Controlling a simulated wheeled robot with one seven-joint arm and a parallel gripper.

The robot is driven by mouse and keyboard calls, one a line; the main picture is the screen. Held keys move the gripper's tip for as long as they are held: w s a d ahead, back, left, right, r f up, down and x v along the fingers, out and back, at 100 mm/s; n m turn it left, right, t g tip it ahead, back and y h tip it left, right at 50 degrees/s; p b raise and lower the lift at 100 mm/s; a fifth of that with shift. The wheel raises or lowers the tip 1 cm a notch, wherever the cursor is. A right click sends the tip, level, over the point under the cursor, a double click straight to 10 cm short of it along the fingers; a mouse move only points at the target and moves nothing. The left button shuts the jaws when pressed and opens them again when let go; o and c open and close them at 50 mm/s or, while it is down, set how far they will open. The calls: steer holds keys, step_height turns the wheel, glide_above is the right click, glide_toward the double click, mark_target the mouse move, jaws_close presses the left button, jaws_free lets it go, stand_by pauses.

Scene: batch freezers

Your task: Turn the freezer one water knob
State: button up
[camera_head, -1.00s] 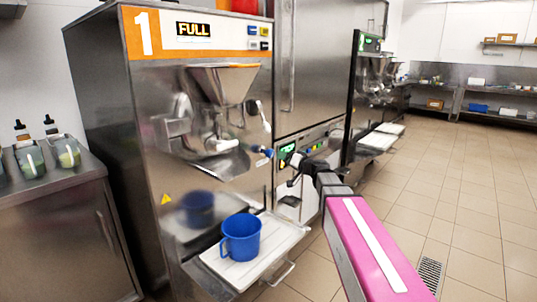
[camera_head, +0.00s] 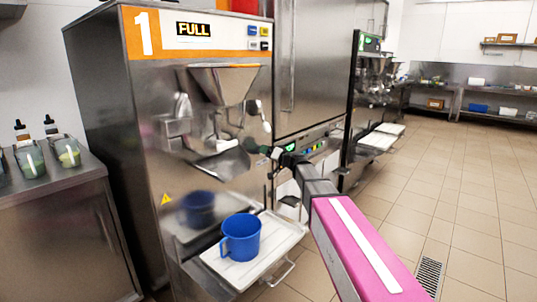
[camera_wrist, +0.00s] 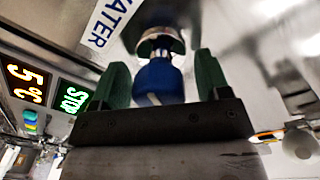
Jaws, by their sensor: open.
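Freezer one (camera_head: 195,85) stands at the left in the head view, with an orange "1" panel and a "FULL" display. The blue water knob (camera_wrist: 158,80) shows in the wrist view, on a metal stem beside a "WATER" label (camera_wrist: 108,22). My gripper (camera_wrist: 158,82) is open, with one green finger on each side of the blue knob. Whether the fingers touch the knob cannot be told. In the head view my gripper (camera_head: 277,154) is at the right front edge of freezer one, and the knob is mostly hidden there.
A blue jug (camera_head: 240,238) stands on the white tray (camera_head: 275,257) below the spout. A steel counter with tubs (camera_head: 32,158) is at the left. A second machine (camera_head: 370,95) stands further back. Tiled floor at the right is open.

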steer(key=c, duration=0.9)
steer(key=shift+c, duration=0.2)
steer(key=shift+m, duration=0.3)
steer(key=m, duration=0.5)
steer(key=shift+f, duration=0.1)
steer(key=m, duration=0.6)
steer(key=shift+g, duration=0.3)
steer(key=o, duration=0.9)
